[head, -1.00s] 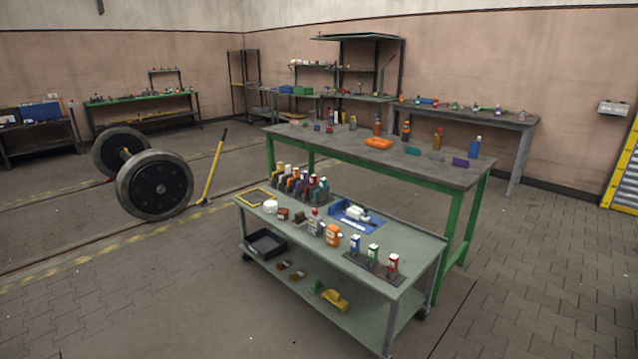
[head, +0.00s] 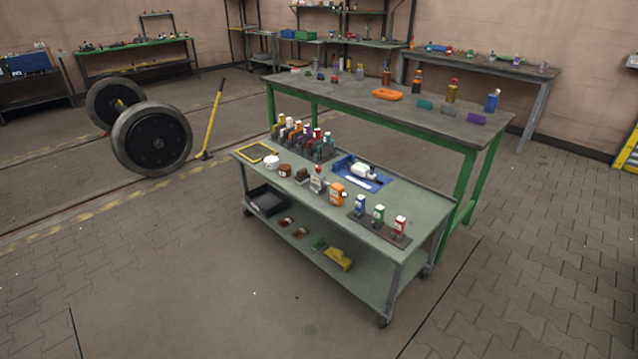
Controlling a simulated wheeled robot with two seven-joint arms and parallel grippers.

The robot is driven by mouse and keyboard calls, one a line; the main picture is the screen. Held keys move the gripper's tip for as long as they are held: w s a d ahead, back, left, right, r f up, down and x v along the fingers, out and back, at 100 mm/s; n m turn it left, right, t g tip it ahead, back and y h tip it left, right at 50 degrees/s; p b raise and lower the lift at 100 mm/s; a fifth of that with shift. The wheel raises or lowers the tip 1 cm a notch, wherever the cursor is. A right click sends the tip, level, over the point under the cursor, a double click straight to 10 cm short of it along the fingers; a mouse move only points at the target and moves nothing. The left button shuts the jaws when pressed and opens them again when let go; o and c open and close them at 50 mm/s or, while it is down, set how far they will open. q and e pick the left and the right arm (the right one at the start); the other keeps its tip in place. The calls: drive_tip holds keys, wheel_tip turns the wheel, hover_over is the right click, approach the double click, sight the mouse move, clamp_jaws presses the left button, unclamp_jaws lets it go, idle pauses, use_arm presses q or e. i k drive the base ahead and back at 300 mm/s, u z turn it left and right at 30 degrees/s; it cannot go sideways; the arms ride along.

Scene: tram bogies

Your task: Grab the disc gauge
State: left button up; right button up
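Neither of my grippers shows in the head view. I cannot clearly identify the disc gauge at this size. A white device (head: 364,171) lies in a blue tray (head: 347,162) on the top of the grey-green cart (head: 417,190); whether it is the gauge I cannot tell. Around it on the cart top stand a row of small coloured bottles (head: 301,135), a white tub (head: 271,162), a brown tub (head: 285,170), an orange container (head: 337,194), and blue, green and red-labelled bottles on a dark mat (head: 378,229).
A black bin (head: 266,200) and a yellow item (head: 338,259) are on the cart's lower shelf. A green-legged workbench (head: 345,97) stands close behind the cart. A wheelset (head: 152,142) and yellow lever (head: 213,120) are at left. The floor in front is clear.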

sight(318, 185)
drive_tip(key=u, duration=0.4)
drive_tip(key=k, duration=0.45)
drive_tip(key=u, duration=0.6)
drive_tip(key=i, duration=1.55)
drive_tip(key=z, duration=0.55)
